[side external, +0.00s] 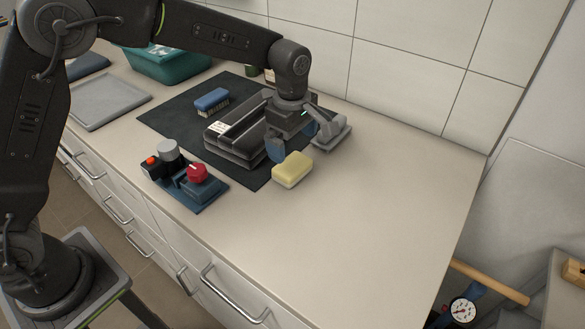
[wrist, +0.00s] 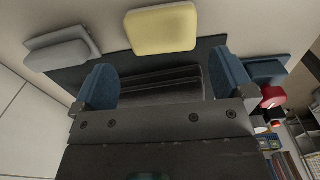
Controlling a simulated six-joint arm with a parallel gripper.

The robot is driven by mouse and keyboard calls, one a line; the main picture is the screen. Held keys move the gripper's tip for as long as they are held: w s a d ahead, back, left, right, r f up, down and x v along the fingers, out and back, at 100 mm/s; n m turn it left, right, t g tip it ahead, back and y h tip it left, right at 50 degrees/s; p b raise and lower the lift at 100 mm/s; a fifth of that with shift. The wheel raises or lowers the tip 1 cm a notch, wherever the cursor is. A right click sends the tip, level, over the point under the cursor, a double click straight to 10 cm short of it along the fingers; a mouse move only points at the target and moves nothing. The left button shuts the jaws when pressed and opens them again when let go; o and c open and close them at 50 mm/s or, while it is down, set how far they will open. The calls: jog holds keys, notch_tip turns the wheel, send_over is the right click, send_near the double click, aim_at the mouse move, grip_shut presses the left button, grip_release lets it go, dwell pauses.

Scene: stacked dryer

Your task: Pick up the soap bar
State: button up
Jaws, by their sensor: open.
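The soap bar is a pale yellow rounded block (side external: 292,170) lying on the counter at the right front edge of the dark mat. It also shows in the wrist view at the top centre (wrist: 162,29). My gripper (side external: 303,142) points down behind the soap bar, near the right end of a black ribbed case. In the wrist view its two blue fingers (wrist: 163,80) stand wide apart, with the dark case seen between them. The soap bar lies beyond the fingertips in that view, and nothing is held.
The black case (side external: 232,142) and a blue brush (side external: 212,99) lie on the mat (side external: 171,122). A grey block (side external: 337,139) sits close to my gripper's right. A red-knobbed device (side external: 196,178) stands at the front left. The counter (side external: 385,205) to the right is clear.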

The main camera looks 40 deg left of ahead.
aim_at(294, 164)
notch_tip(294, 164, down, 8)
jog(key=shift+d+f, duration=0.1)
dwell(0.4)
jog(key=shift+c, duration=0.5)
jog(key=shift+w, duration=0.1)
jog(key=c, duration=0.5)
jog(key=shift+c, duration=0.2)
jog(key=shift+r, duration=0.75)
jog(key=r, duration=0.1)
jog(key=a+r, duration=0.1)
jog(key=r, duration=0.1)
jog(key=shift+a+r, duration=0.1)
jog(key=shift+r, duration=0.2)
jog(key=a+r, duration=0.2)
jog(key=a, duration=0.1)
jog(key=s+a+r, duration=0.1)
jog(key=a+r, duration=0.1)
jog(key=a, duration=0.1)
jog(key=s+a+r, duration=0.1)
jog(key=a+r, duration=0.1)
jog(key=a, duration=0.2)
jog(key=shift+s+a, duration=0.1)
jog(key=shift+s, duration=0.15)
